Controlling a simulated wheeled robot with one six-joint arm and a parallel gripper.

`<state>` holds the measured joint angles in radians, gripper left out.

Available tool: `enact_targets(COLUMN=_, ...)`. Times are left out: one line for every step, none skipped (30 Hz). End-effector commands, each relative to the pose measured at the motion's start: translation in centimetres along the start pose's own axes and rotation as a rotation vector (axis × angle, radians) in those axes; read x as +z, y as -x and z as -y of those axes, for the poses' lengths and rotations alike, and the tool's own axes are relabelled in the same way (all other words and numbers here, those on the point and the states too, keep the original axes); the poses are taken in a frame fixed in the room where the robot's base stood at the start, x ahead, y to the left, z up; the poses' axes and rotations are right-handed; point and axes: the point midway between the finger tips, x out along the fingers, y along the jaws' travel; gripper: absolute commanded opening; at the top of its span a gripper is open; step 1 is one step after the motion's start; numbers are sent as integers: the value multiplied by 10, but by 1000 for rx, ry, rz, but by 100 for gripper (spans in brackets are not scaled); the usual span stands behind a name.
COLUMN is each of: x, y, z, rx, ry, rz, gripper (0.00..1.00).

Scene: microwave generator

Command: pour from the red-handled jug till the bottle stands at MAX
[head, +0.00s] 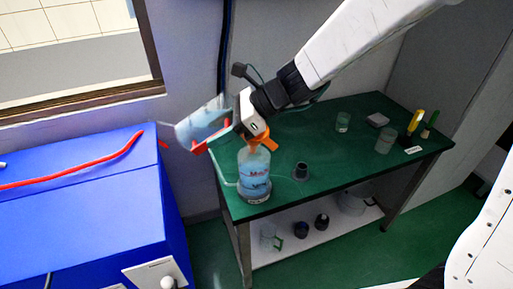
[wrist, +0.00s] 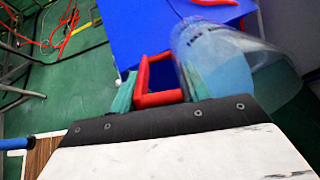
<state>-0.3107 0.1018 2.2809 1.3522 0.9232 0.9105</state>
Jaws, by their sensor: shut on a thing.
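My gripper (head: 240,132) is shut on the red handle (wrist: 152,82) of a clear jug, above the left end of the green table. The jug (head: 203,120) is tilted and holds pale blue liquid; it also shows in the wrist view (wrist: 215,62). The bottle (head: 254,178) stands upright below my gripper, with blue liquid inside and red and dark markings on its side. An orange funnel-like piece (head: 264,141) is at its mouth, partly hidden by my gripper. I cannot tell exactly where the liquid stands against the marking, nor whether a stream is falling.
A blue cabinet (head: 80,215) with a red cable (head: 90,172) stands left. Another jug (head: 269,238) is on the lower shelf.

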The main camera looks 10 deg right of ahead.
Motion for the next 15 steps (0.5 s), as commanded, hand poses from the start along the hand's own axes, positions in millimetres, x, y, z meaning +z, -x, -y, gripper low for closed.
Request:
enact_targets(x=1, y=0, z=0, rx=-1, ry=1, rz=5, gripper=0)
enact_targets(x=1, y=0, z=0, rx=-1, ry=1, rz=6, gripper=0)
enact_targets(x=1, y=0, z=0, rx=-1, ry=1, rz=9, gripper=0)
enact_targets(x=1, y=0, z=0, rx=-1, ry=1, rz=10, gripper=0)
enact_targets(x=2, y=0, z=0, rx=-1, ry=1, rz=12, gripper=0)
enact_targets(x=2, y=0, z=0, rx=0, ry=1, rz=15, gripper=0)
enact_targets(x=2, y=0, z=0, rx=0, ry=1, rz=17, gripper=0)
enact_targets(x=2, y=0, z=0, rx=0, ry=1, rz=18, gripper=0)
enact_targets(x=2, y=0, z=0, rx=1, ry=1, rz=20, gripper=0)
enact_targets(x=2, y=0, z=0, rx=1, ry=1, rz=22, gripper=0)
enact_targets(x=2, y=0, z=0, rx=1, ry=1, rz=24, gripper=0)
enact_targets(x=3, y=0, z=0, rx=1, ry=1, rz=27, gripper=0)
enact_targets(x=3, y=0, z=0, rx=1, ry=2, rz=29, gripper=0)
enact_targets(x=3, y=0, z=0, rx=1, ry=2, rz=30, gripper=0)
enact_targets(x=3, y=0, z=0, rx=1, ry=2, rz=33, gripper=0)
